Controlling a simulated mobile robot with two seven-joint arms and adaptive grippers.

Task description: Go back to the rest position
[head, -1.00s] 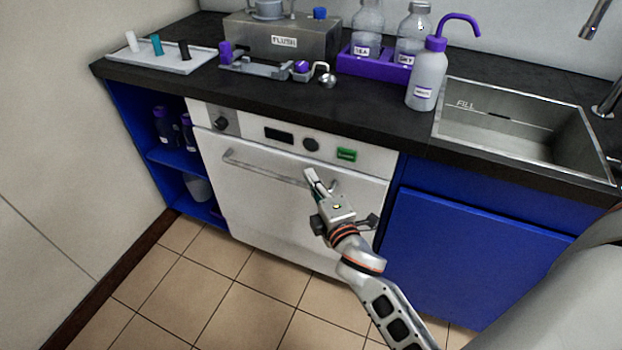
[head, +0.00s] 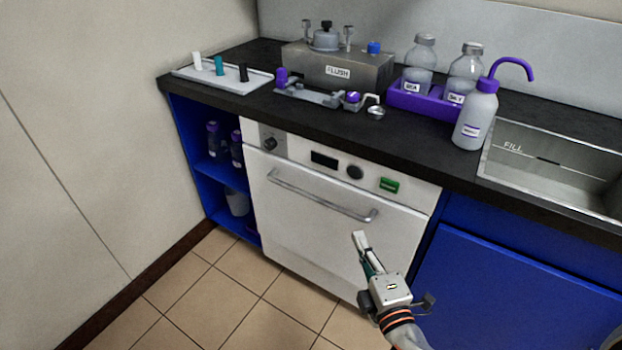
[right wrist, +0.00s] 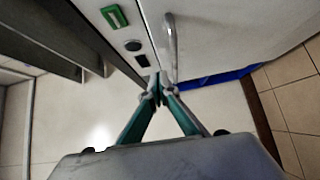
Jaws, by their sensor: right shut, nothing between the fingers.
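My right gripper (head: 362,245) is in front of the white dishwasher door (head: 310,220), below the right end of its handle (head: 322,197). Its fingers are together with nothing between them. In the right wrist view the closed fingertips (right wrist: 158,88) point towards the cabinet front, and the handle (right wrist: 172,45) shows just beyond them. The gripper looks apart from the handle. The dishwasher door is shut. My left gripper is not in view.
Above is a dark counter (head: 400,135) with a tray of coloured pegs (head: 225,83), a FLUSH unit (head: 340,72), a purple bottle rack (head: 420,101), a wash bottle (head: 475,118) and a sink (head: 550,165). An open blue shelf (head: 205,172) is at left. The tiled floor (head: 240,300) looks clear.

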